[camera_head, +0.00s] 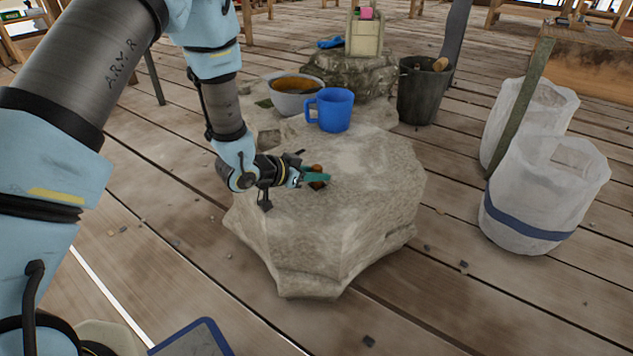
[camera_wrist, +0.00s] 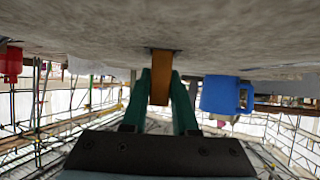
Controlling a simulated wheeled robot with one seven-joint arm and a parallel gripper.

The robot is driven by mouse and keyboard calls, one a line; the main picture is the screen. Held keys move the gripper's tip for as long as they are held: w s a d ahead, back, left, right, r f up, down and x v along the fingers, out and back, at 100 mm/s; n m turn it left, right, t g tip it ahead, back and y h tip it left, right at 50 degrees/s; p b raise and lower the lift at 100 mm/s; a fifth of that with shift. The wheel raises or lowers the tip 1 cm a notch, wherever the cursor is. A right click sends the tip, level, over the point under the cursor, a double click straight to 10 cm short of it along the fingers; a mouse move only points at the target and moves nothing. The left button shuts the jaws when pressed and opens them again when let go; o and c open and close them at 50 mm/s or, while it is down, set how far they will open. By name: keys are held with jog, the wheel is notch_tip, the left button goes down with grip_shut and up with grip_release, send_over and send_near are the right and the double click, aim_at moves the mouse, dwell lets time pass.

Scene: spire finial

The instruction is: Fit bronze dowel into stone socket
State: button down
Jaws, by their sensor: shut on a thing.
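The bronze dowel (camera_wrist: 160,82) is a short orange-brown bar, held between the two green fingers of my gripper (camera_wrist: 160,100). In the head view the gripper (camera_head: 314,177) is low over the top of the pale stone block (camera_head: 365,165), with brown bits of the dowel (camera_head: 317,168) showing beside the fingers. In the wrist view the dowel's far end meets a small dark spot on the stone (camera_wrist: 80,30), apparently the socket's mouth. The fingers mostly hide the socket in the head view. I cannot tell how deep the dowel's end sits.
A dark bucket (camera_head: 420,95) stands behind right. White sacks (camera_head: 545,200) stand at the right. The plank floor (camera_head: 470,310) in front is mostly clear.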

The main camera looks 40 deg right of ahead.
jog(key=shift+f, duration=0.5)
jog(key=shift+f, duration=0.15)
jog(key=c, duration=0.7)
grip_release()
